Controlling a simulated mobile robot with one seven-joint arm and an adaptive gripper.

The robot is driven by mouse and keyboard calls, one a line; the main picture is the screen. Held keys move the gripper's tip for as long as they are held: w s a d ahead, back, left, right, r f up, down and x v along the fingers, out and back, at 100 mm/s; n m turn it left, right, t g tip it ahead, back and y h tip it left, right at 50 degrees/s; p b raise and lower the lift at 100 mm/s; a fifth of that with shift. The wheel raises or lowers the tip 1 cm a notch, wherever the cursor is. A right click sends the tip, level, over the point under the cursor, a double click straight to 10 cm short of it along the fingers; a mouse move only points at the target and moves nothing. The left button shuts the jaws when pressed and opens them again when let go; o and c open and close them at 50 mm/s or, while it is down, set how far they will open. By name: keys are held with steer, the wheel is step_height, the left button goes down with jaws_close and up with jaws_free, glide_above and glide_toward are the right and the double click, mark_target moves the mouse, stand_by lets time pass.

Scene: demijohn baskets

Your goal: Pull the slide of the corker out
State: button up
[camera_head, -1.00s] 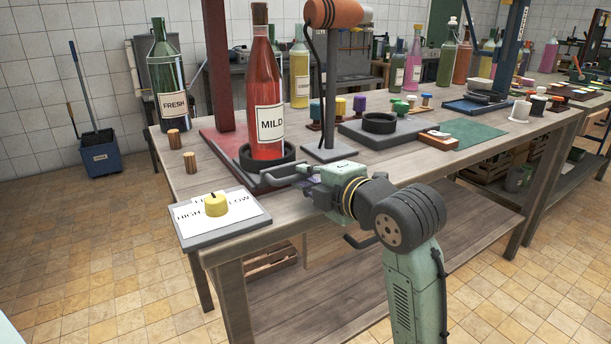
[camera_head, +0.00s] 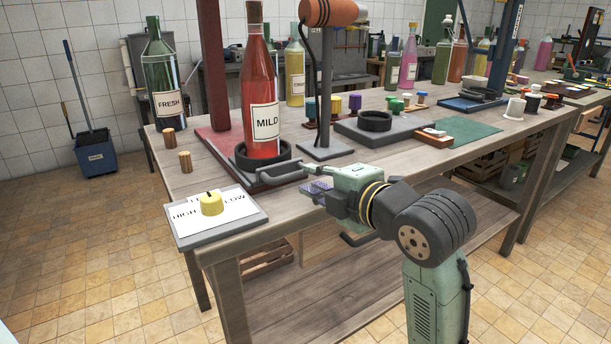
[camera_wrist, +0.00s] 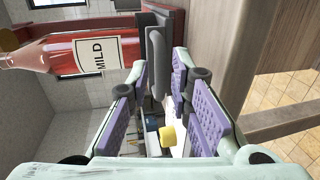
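The red corker (camera_head: 212,70) stands on the bench, with its dark red base board (camera_head: 213,143) under the bottle. A red bottle labelled MILD (camera_head: 262,95) stands upright in the slide's black ring (camera_head: 243,162). The slide's grey bar handle (camera_head: 282,175) sticks out at the front, near the bench edge. In the wrist view, the handle (camera_wrist: 156,62) lies between the far ends of my purple-padded fingers. My gripper (camera_head: 313,187) is open, its fingers on both sides of the handle and apart from it. How far out the slide stands is hard to tell.
A grey board (camera_head: 183,238) with a yellow knob (camera_head: 211,204) and HIGH and LOW marks sits left of the handle. Two corks (camera_head: 185,162) stand behind it. An orange-topped stand (camera_head: 325,100) rises behind my gripper. Tiled floor in front is clear.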

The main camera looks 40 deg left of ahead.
steer(key=v, duration=0.7)
steer(key=shift+s+d, duration=0.15)
steer(key=shift+d, duration=0.2)
